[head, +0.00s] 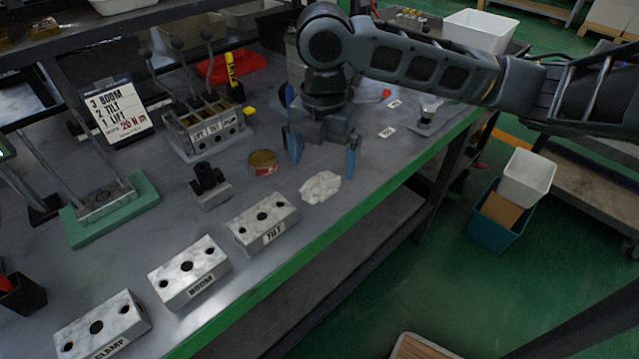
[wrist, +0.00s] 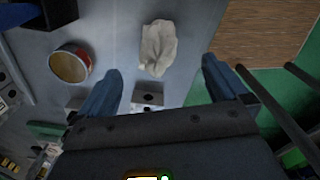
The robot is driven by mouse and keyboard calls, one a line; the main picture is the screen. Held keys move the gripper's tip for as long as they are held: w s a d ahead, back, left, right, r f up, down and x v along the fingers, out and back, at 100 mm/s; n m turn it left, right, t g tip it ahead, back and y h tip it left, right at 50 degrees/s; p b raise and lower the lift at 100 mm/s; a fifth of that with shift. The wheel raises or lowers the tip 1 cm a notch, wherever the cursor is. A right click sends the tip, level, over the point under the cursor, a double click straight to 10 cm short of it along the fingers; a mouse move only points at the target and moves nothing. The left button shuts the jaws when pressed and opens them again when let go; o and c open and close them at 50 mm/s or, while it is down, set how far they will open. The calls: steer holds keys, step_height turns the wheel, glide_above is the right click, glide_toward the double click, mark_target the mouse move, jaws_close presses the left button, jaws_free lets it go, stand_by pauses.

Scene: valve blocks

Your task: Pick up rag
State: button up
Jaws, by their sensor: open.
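The rag (head: 320,187) is a crumpled off-white cloth lying flat on the grey workbench (head: 225,292), near its green front edge. In the wrist view the rag (wrist: 158,47) lies ahead of the fingers, about midway between them and apart from both. My gripper (head: 324,160) points down over the bench with its two blue fingers spread and nothing between them. In the head view it is just behind and above the rag. It also shows in the wrist view (wrist: 160,85), with a blue finger on each side.
A round tin (head: 263,163) stands left of the rag. The TILT block (head: 262,220) is close by at lower left, with the BOOM block (head: 188,270) and CLAMP block (head: 102,325) beyond. A black fitting (head: 208,184) stands behind them. The bench edge drops off right of the rag.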

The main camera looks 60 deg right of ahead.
mark_target(320, 175)
steer(key=f, duration=0.5)
steer(key=shift+w+f, duration=0.1)
steer(key=shift+w, duration=0.1)
steer(key=c, duration=1.2)
steer(key=shift+r, duration=0.5)
step_height(320, 175, up, 4)
steer(key=shift+d+f, duration=0.1)
steer(key=shift+f, duration=0.15)
steer(key=s+d+r, duration=0.2)
steer(key=s, duration=0.1)
steer(key=s+d+r, duration=0.2)
steer(key=s, duration=0.1)
steer(key=s+d+r, duration=0.2)
steer(key=s, duration=0.1)
steer(key=shift+s+d+r+b, duration=0.2)
steer(key=shift+d+r+b, duration=0.1)
steer(key=shift+d, duration=0.05)
